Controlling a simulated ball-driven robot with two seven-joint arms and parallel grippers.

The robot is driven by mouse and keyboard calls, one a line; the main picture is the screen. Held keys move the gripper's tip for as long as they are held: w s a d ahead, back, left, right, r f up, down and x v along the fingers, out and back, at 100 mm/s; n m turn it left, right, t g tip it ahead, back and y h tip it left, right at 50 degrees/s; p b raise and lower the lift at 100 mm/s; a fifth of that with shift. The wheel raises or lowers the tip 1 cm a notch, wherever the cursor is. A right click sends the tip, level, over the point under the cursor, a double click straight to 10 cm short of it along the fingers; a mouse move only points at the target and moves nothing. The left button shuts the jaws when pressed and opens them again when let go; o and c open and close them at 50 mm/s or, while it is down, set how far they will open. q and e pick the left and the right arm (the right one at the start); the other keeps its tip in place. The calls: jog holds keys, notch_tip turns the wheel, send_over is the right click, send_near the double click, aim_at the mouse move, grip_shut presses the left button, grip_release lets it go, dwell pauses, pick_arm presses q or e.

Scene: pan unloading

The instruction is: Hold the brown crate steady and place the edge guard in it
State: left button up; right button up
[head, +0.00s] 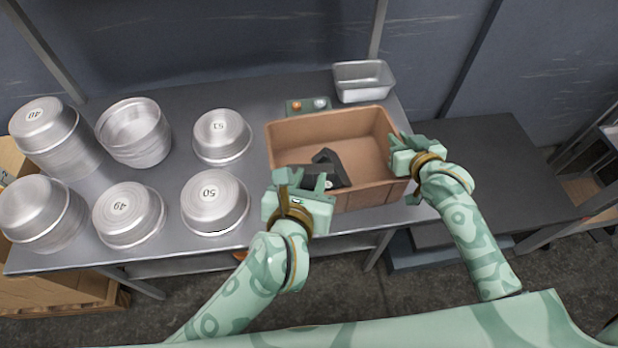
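The brown crate (290,130) stands on the right part of the metal table. A black angled piece, seemingly the edge guard (328,160), is in its front left part, tilted, with its lower end partly hidden. My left gripper (301,181) is at the crate's front left corner, right by the guard. Its fingers look apart, with dark material between or behind them; I cannot tell whether they grip it. My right gripper (402,165) is at the crate's right wall, touching or very close to the rim. Its grip on the wall is hidden.
Several round metal pans (215,202) stand upside down or stacked at the left of the table. A loaf tin (363,80) and a small control box (308,105) are behind the crate. A dark lower bench (500,165) is at right.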

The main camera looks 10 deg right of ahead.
jog(key=shift+o, duration=0.7)
jog(key=shift+s, duration=0.1)
